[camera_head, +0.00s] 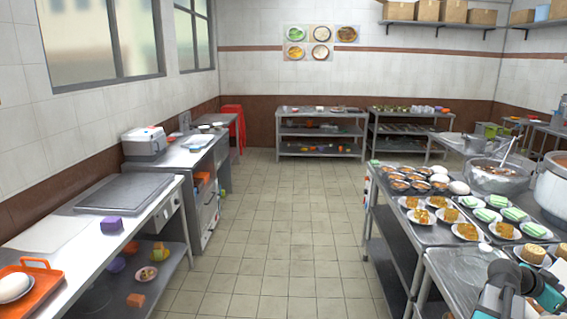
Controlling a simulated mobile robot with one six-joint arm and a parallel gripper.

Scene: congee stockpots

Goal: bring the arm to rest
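Part of my arm (512,292) shows at the lower right corner, with dark and light links and teal joint caps. It is in front of the right-hand steel counter (457,272), near its close end. I cannot tell from this view whether it touches the counter. My gripper's fingers do not show, and no held object is seen.
Plates of food (466,232), bowls (397,186) and large pots (495,177) crowd the right counter. The tiled aisle (270,235) between is clear, up to back shelves (320,132).

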